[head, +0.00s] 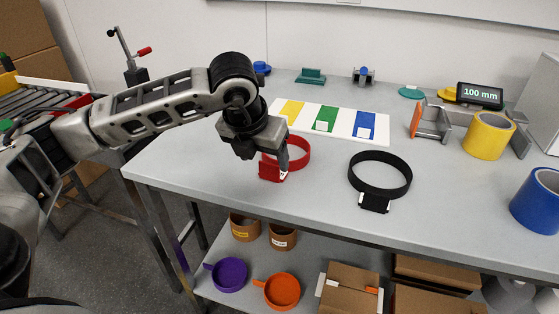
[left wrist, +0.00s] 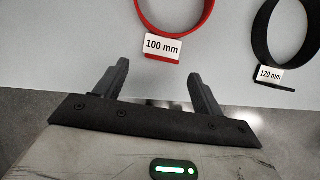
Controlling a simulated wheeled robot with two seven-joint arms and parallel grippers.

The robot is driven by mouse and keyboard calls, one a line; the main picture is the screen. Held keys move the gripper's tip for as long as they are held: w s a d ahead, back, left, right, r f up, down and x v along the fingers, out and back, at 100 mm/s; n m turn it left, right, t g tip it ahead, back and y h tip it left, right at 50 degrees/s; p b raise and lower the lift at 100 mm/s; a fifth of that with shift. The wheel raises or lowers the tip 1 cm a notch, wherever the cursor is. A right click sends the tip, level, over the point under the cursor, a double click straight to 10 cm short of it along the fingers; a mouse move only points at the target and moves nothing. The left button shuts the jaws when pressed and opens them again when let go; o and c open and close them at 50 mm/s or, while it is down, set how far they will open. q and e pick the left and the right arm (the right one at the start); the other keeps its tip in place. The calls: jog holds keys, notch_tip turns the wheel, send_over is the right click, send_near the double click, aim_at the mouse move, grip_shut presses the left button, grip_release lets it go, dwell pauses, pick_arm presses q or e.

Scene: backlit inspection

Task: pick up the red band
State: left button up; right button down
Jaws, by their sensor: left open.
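The red band (head: 298,147) is a ring on the grey table near its front edge. In the left wrist view the red band (left wrist: 174,27) lies ahead of the fingers, with a white tag reading 100 mm on its near side. My left gripper (head: 280,172) hangs over the near left part of the band and hides part of it. In the left wrist view my left gripper (left wrist: 158,82) has its two fingers spread, with nothing between them. My right gripper does not show.
A black band (head: 381,176) tagged 120 mm (left wrist: 270,73) lies to the right of the red one. Behind is a white mat (head: 296,113) with yellow, green and blue patches. A yellow roll (head: 488,136) and a blue roll (head: 537,201) stand at the right. A lower shelf holds boxes and cups.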

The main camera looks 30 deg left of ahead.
aim_at(268, 165)
pick_arm(q)
jog(key=shift+p+x, duration=0.4)
jog(key=shift+x, duration=2.35)
jog(key=shift+w+r, duration=0.15)
jog(key=c, duration=0.7)
